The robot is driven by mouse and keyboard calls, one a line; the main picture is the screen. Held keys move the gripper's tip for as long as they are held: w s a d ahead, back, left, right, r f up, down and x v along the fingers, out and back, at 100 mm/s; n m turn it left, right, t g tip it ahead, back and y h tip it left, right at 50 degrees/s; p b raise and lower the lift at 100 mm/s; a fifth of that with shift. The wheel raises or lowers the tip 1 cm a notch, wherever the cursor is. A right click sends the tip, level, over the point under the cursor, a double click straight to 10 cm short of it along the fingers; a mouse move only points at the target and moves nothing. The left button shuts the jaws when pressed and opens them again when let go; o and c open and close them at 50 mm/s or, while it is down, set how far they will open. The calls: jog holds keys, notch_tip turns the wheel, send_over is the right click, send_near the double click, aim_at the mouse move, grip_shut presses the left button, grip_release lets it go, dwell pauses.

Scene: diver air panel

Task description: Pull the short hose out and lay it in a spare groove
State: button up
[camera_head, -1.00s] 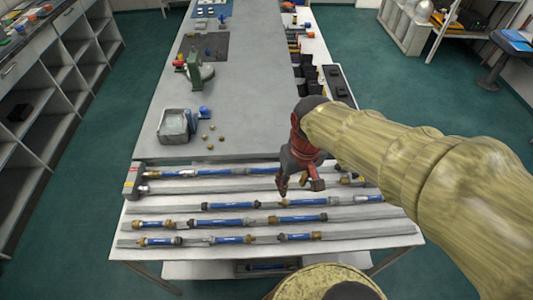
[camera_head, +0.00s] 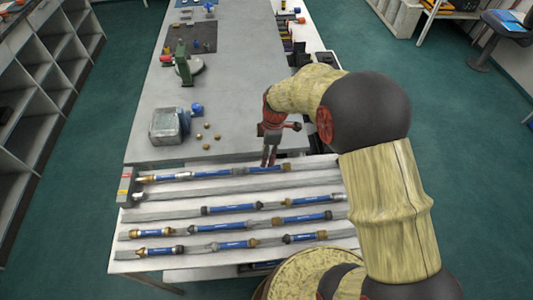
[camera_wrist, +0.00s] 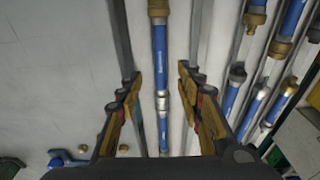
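Blue hoses with brass or silver ends lie in the rows of a grooved rack (camera_head: 330,178). The farthest row holds a line of hose pieces joined end to end: a left hose (camera_head: 170,178), a middle hose (camera_head: 224,171) and a right hose (camera_head: 266,169). I cannot tell which is the short one. My gripper (camera_head: 270,160) points down at the right part of this row. In the wrist view my gripper (camera_wrist: 160,88) is open, its fingers on either side of the line. Between and below them show a blue hose (camera_wrist: 160,48), a silver coupling and another blue hose (camera_wrist: 163,128).
A grey block (camera_head: 126,187) stands at the row's left end. Nearer rows hold several other hoses (camera_head: 232,208), with bare groove stretches between. A grey bin (camera_head: 167,127) and loose brass fittings (camera_head: 206,137) lie on the bench behind.

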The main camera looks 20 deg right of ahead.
aim_at(264, 169)
jog(key=f, duration=0.2)
jog(key=f+b, duration=0.1)
jog(key=f, duration=0.4)
jog(key=shift+w+a+f, duration=0.1)
jog(key=shift+a+f, duration=0.1)
jog(key=shift+a, duration=0.2)
jog(key=shift+c, duration=0.3)
grip_shut()
jog(key=shift+o, duration=0.3)
grip_release()
jog(key=shift+r, duration=0.1)
